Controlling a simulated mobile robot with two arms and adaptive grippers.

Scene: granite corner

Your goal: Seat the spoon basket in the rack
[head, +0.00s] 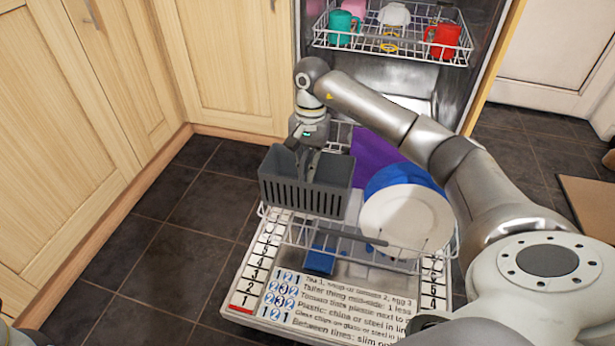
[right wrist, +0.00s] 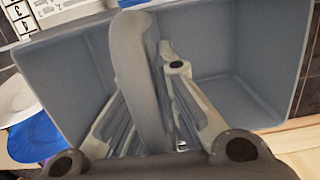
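The spoon basket (head: 305,198) is a grey open-topped box with slotted sides and a central handle. It is over the left part of the lower rack (head: 352,236) in the head view and hides that part of it. I cannot tell whether its underside touches the wires. My right gripper (head: 308,162) reaches down into it from above. In the right wrist view the fingers close on both sides of the basket's handle (right wrist: 140,60), and the basket walls surround them. My left gripper is not in view.
A white plate (head: 405,222), blue plates (head: 400,177) and a purple item (head: 372,155) stand in the rack's right part. The open door (head: 340,310) carries printed text. The upper rack (head: 395,50) holds cups, including a red mug (head: 442,40). Wooden cabinets (head: 80,130) border the left.

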